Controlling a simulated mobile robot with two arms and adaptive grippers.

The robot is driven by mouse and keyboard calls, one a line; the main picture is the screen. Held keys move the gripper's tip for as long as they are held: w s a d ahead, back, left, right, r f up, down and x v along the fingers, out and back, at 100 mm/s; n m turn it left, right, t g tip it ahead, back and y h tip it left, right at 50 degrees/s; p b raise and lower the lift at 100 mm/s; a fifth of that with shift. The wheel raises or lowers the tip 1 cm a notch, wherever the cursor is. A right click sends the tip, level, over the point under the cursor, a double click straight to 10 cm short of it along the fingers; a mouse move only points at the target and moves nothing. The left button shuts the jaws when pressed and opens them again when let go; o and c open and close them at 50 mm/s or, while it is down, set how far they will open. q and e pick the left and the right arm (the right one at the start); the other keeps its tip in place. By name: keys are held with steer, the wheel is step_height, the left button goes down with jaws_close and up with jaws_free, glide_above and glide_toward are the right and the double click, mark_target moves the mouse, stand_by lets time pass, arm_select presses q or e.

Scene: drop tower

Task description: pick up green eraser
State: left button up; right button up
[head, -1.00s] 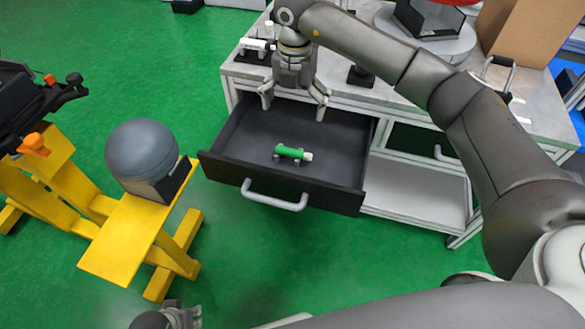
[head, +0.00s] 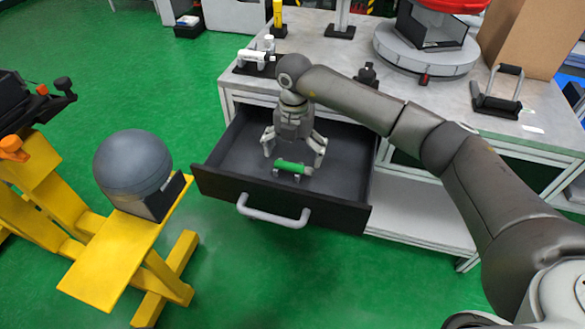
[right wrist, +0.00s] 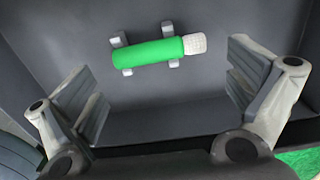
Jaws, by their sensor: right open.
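The green eraser (head: 291,166) lies in the open dark drawer (head: 226,187), with a white end at its right. In the right wrist view the eraser (right wrist: 150,53) rests on small grey supports on the drawer floor. My right gripper (head: 293,155) reaches down into the drawer, just behind and above the eraser. Its two fingers are spread wide and empty, and in the right wrist view the gripper (right wrist: 165,110) has the eraser ahead of it, between the finger lines. My left gripper is not in view.
The drawer handle (head: 272,212) faces the front. The grey worktop (head: 440,95) above holds a round turntable, a cardboard box (head: 535,38) and small fixtures. A yellow stand (head: 115,255) with a grey ball (head: 132,170) stands at left. Green floor is clear between them.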

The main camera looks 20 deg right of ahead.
mark_target(294, 165)
step_height(294, 165, down, 4)
steer(key=shift+w+r+b, duration=0.15)
steer(key=shift+b, duration=0.15)
steer(key=c, duration=0.9)
steer(key=shift+o, duration=0.2)
